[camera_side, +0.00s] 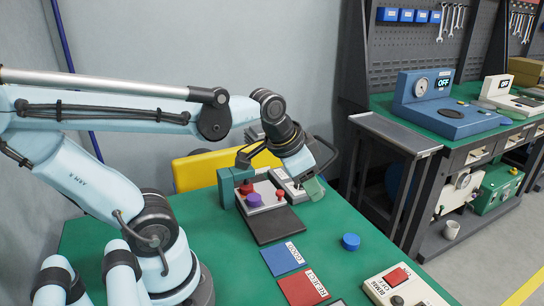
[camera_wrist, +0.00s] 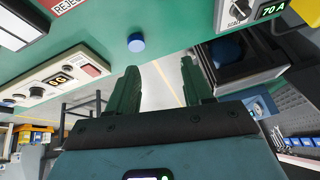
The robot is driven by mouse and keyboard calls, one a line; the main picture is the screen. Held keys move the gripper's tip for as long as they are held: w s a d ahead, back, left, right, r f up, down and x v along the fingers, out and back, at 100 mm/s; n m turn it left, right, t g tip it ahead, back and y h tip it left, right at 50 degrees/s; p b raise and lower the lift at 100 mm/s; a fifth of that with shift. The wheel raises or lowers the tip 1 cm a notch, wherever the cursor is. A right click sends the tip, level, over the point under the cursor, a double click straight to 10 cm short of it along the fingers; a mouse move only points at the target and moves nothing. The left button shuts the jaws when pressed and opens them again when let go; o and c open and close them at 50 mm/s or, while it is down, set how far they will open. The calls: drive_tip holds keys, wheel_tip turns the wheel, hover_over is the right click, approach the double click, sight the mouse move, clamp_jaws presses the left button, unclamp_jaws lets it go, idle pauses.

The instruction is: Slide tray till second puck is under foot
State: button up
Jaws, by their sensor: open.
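A teal press frame (camera_side: 228,186) stands on the green table. Beside it is a light grey tray (camera_side: 267,208) bearing a purple puck (camera_side: 254,200) and a small red piece (camera_side: 279,195). Another red piece (camera_side: 246,187) shows just behind the purple puck; I cannot tell whether it is the foot. A blue puck (camera_side: 351,242) lies apart on the table and also shows in the wrist view (camera_wrist: 136,42). My gripper (camera_side: 314,188) is to the right of the tray, apart from it. Its fingers (camera_wrist: 160,85) are spread and empty in the wrist view.
A dark plate (camera_side: 267,226) lies in front of the tray. Blue (camera_side: 283,258) and red (camera_side: 304,288) labelled mats and a control box (camera_side: 400,288) are nearer. A meter box (camera_side: 290,184) stands close to my gripper. A yellow bin (camera_side: 215,168) is behind.

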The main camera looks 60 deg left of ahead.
drive_tip(key=w+a+r+m+g, duration=0.1)
drive_tip(key=w+a+m+g, duration=0.2)
drive_tip(key=a, duration=0.5)
drive_tip(key=m+g, duration=0.3)
drive_tip(key=m, duration=0.1)
hover_over(280, 191)
drive_tip(key=shift+h, duration=0.3)
wheel_tip(280, 191, down, 12)
drive_tip(key=shift+d+f, duration=0.1)
clamp_jaws()
